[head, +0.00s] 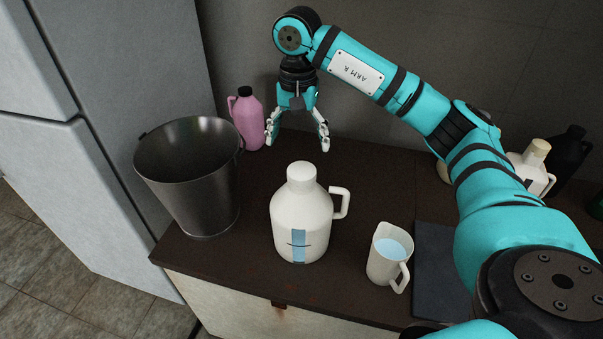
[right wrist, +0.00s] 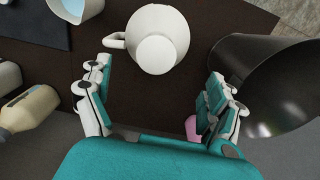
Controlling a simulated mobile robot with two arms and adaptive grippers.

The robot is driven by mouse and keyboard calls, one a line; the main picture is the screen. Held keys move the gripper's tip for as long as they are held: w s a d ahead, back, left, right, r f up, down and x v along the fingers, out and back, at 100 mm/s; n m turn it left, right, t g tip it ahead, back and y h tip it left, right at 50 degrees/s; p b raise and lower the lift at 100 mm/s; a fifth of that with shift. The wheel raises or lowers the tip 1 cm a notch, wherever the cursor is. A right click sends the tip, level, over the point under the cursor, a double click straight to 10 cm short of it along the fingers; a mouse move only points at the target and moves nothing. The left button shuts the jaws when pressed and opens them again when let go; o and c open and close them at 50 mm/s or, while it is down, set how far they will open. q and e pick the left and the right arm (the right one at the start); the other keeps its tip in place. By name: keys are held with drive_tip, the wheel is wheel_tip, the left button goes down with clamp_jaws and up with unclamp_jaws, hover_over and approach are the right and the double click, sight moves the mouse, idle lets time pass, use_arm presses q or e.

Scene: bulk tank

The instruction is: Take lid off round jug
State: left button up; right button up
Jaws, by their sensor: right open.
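The round jug (head: 300,220) is white with a side handle and a blue stripe, and stands upright on the dark counter. Its white lid (head: 301,174) sits on its neck. In the right wrist view the lid (right wrist: 156,54) shows from above on the jug (right wrist: 166,20). My right gripper (head: 297,143) is open and empty, above the counter behind the jug and apart from it. In the right wrist view its two fingers (right wrist: 156,88) are spread wide, with the lid beyond them. My left gripper is not in view.
A metal bucket (head: 190,175) stands left of the jug, and a pink bottle (head: 246,120) stands behind it. A measuring cup (head: 386,262) of bluish liquid is at the right, beside a dark mat (head: 440,270). More jugs (head: 533,168) stand at the back right.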

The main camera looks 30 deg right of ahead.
sight(301, 170)
wheel_tip(301, 170, down, 4)
drive_tip(key=shift+s+r+p, duration=0.1)
drive_tip(key=shift+p, duration=0.35)
drive_tip(key=f, duration=0.1)
drive_tip(key=f+p, duration=0.2)
drive_tip(key=f, duration=0.1)
drive_tip(key=shift+d+f, duration=0.1)
drive_tip(key=shift+d, duration=0.25)
drive_tip(key=shift+f, duration=0.55)
drive_tip(key=c, duration=0.9)
